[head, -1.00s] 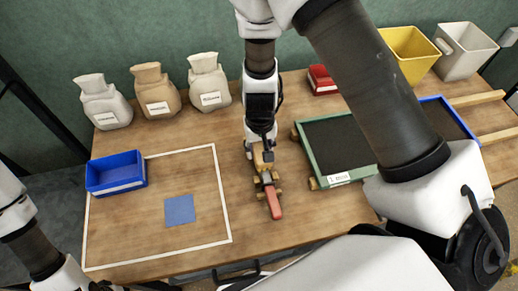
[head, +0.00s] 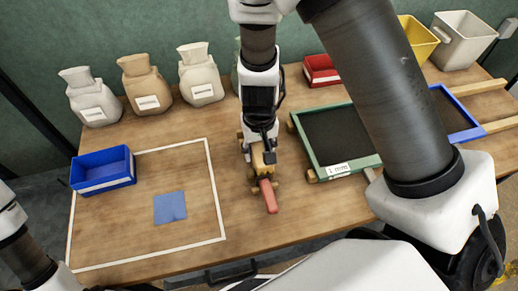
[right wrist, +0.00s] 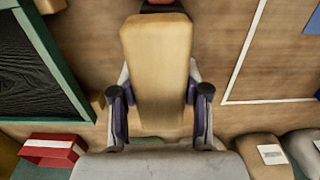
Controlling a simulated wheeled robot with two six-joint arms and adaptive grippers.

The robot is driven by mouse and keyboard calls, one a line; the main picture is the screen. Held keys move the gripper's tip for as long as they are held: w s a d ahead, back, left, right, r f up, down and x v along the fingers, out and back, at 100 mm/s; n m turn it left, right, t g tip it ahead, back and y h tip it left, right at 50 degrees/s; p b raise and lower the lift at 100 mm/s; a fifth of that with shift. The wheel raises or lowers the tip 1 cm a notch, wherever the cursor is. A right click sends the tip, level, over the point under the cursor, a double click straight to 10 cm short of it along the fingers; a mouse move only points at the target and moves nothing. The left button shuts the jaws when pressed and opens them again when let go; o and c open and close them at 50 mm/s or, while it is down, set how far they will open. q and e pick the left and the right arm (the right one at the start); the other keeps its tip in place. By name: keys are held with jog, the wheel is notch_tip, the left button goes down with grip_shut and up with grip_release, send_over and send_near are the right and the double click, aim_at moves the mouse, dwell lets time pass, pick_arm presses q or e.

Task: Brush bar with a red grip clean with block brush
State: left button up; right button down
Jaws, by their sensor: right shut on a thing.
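The bar with a red grip lies on the table, its red grip (head: 268,196) pointing toward the front edge. Most of the bar is hidden under the brush and my right arm. My right gripper (head: 260,140) is shut on the block brush (head: 263,160), a pale wooden block held over the bar just behind the grip. In the right wrist view, the block brush (right wrist: 158,70) sits between the two fingers, and a bit of the red grip (right wrist: 162,4) shows past its far end. Bristle contact is hidden. My left gripper is out of view.
A green-framed sieve (head: 372,162) lies close right of the bar, a blue-framed one (head: 478,132) beyond. A blue bin (head: 104,170) and blue square (head: 170,207) lie left. Sacks (head: 147,88), a red bin (head: 320,70) and yellow bin (head: 412,45) stand behind. White-outlined area is mostly clear.

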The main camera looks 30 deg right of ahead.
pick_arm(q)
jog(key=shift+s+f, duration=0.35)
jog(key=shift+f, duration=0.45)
pick_arm(e)
jog(key=shift+w+f, duration=0.1)
jog(key=shift+f, duration=0.45)
jog(key=r+p, duration=0.7)
jog(key=r, duration=0.1)
jog(key=shift+w+r+p, duration=0.1)
jog(key=shift+w+p, duration=0.2)
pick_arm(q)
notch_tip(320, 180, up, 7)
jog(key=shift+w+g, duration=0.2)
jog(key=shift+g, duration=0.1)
pick_arm(e)
jog(key=shift+w, duration=0.15)
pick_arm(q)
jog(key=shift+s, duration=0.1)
